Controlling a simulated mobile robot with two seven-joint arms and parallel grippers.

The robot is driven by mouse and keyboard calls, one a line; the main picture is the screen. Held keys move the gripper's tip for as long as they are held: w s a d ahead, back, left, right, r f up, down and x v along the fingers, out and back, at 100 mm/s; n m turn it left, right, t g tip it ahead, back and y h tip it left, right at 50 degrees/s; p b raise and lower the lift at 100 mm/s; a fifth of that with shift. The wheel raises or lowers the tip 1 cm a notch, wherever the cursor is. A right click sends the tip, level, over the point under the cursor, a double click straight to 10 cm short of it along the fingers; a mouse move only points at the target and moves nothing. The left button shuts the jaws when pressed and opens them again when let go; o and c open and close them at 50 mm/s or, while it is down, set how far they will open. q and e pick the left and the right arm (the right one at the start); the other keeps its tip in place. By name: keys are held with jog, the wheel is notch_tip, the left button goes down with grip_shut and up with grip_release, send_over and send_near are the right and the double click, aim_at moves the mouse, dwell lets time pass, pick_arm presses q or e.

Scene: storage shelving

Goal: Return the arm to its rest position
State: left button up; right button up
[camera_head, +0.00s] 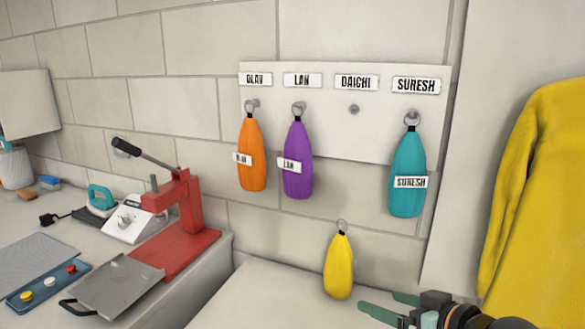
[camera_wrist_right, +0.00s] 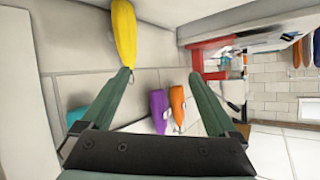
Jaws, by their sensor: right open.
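A pale board (camera_head: 330,128) on the tiled wall carries name labels over pegs. An orange float (camera_head: 252,155) hangs under OLAV, a purple float (camera_head: 298,160) under LAN and a teal float (camera_head: 407,172) under SURESH. The DAICHI peg (camera_head: 354,109) is empty. A yellow float (camera_head: 339,265) with a ring on top is upright below the board, over the white counter; whether it touches the wall is unclear. My right gripper (camera_head: 385,308) is open and empty, right of the yellow float. In the wrist view, the yellow float (camera_wrist_right: 124,32) shows beyond one fingertip.
A red press (camera_head: 180,225) with a lever stands on the left worktop, near a grey plate, a blue button panel (camera_head: 48,285) and a small teal iron (camera_head: 101,198). A yellow garment (camera_head: 540,190) hangs at the right. The white counter (camera_head: 265,295) is clear left of the yellow float.

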jog(key=s+f+g+h, duration=0.1)
jog(key=s+f, duration=0.2)
jog(key=f, duration=0.1)
jog(key=s+f+g+h, duration=0.1)
jog(key=s+f, duration=0.3)
jog(key=f, duration=0.1)
jog(key=s+d+f+g+h, duration=0.1)
jog(key=s+f, duration=0.3)
jog(key=f, duration=0.1)
jog(key=shift+f+m+g, duration=0.2)
jog(key=shift+m+g, duration=0.1)
jog(key=shift+m, duration=0.1)
jog(key=s+d+f+g+h, duration=0.2)
jog(key=s+f, duration=0.2)
jog(key=s, duration=0.4)
jog(key=s+d+f+g+h, duration=0.15)
jog(key=s+f, duration=0.25)
jog(key=s, duration=0.4)
jog(key=w+a+f+t+y+p, duration=0.2)
jog(key=w+a+f+t, duration=0.2)
jog(key=f, duration=0.4)
jog(key=shift+w+a+f+m+t, duration=0.3)
jog(key=shift+a+m+t, duration=0.15)
jog(key=shift+t, duration=0.2)
jog(key=shift+y, duration=0.25)
jog(key=shift+o, duration=0.5)
